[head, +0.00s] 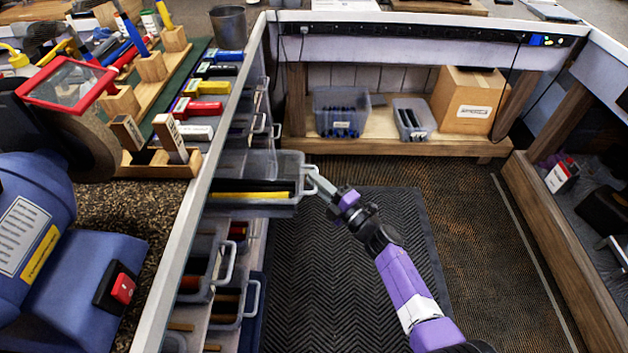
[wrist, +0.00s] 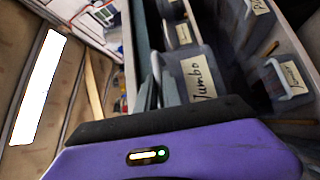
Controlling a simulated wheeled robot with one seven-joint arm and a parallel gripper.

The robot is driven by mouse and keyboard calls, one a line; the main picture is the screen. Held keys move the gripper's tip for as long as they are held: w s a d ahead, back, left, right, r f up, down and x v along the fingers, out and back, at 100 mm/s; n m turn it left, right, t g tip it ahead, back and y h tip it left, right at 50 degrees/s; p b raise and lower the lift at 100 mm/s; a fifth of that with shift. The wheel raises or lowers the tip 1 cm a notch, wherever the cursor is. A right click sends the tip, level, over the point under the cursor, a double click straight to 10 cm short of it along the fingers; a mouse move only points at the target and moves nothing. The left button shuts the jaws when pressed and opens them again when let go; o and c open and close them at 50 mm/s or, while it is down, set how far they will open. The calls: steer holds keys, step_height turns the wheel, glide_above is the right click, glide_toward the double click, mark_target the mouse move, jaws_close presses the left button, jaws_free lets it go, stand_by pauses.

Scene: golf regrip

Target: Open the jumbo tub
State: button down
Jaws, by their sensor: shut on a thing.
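The jumbo tub (head: 232,208) is a grey see-through bin that sticks out of the rack under the left bench, above the mat. Long yellow and dark pieces show inside it. Its pale loop handle (head: 309,188) faces right. My gripper (head: 316,180) is shut on this handle, with the purple arm reaching up from the lower right. In the wrist view a label reading "Jumbo" (wrist: 200,78) shows on the tub's front, right of the handle (wrist: 156,72).
Other handled bins (head: 227,290) sit below the tub in the rack. The left bench (head: 90,215) carries a blue machine, a red-framed magnifier and wooden holders. A dark mat (head: 340,285) covers the clear floor. A low shelf (head: 400,148) with bins and a cardboard box (head: 467,100) stands behind.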

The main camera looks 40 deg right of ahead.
steer(key=c, duration=1.5)
jaws_free()
steer(key=shift+s, duration=0.1)
steer(key=s, duration=0.2)
steer(key=s+f, duration=0.1)
steer(key=s, duration=0.2)
steer(key=s+d, duration=0.1)
steer(key=s, duration=0.1)
steer(key=shift+s+f+p, duration=0.15)
steer(key=shift+s+p, duration=0.1)
steer(key=shift+p, duration=0.1)
